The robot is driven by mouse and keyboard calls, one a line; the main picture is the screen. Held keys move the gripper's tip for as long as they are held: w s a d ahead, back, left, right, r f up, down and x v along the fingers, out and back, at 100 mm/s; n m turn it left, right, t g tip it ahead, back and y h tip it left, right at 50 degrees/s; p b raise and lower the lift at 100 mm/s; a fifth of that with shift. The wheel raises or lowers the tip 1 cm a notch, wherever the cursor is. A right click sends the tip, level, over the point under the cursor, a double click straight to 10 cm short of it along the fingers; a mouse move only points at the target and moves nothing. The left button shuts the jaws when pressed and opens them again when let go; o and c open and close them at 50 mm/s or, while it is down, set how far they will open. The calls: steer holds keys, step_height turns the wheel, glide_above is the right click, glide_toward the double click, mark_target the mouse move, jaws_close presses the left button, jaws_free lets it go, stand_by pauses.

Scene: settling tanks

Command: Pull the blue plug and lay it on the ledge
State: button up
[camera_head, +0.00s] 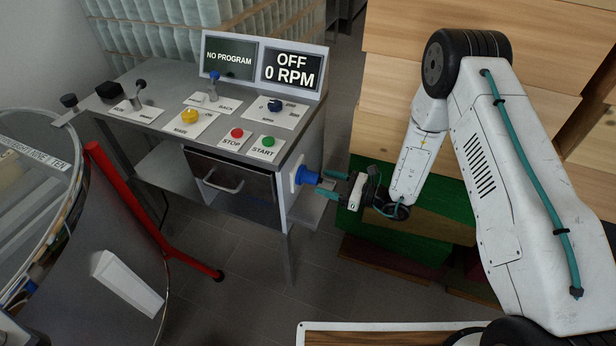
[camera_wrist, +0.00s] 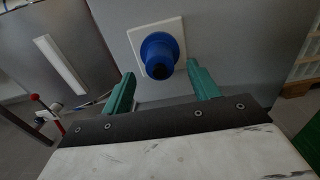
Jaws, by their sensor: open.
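The blue plug (camera_head: 307,177) sits in a white socket plate (camera_head: 295,178) on the right side of the grey control desk. In the wrist view the plug (camera_wrist: 160,56) stands out from its white plate (camera_wrist: 134,40), round and dark at its end. My gripper (camera_head: 322,181) is beside the desk's right side, pointing at the plug. In the wrist view its two green fingers (camera_wrist: 161,88) are apart, left and right of the plug and a little short of it. Nothing is between them. I cannot pick out a ledge with certainty.
The desk top (camera_head: 160,127) carries a STOP button (camera_head: 237,133), a START button (camera_head: 268,142), levers and a display (camera_head: 264,65). A drawer (camera_head: 232,186) is below. A red bar (camera_head: 150,205) and a round tank (camera_head: 40,200) stand left. Wooden boxes (camera_head: 400,60) stand behind my arm.

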mark_target(318, 180)
steer(key=shift+x, duration=2.45)
jaws_close()
steer(key=shift+v, duration=3)
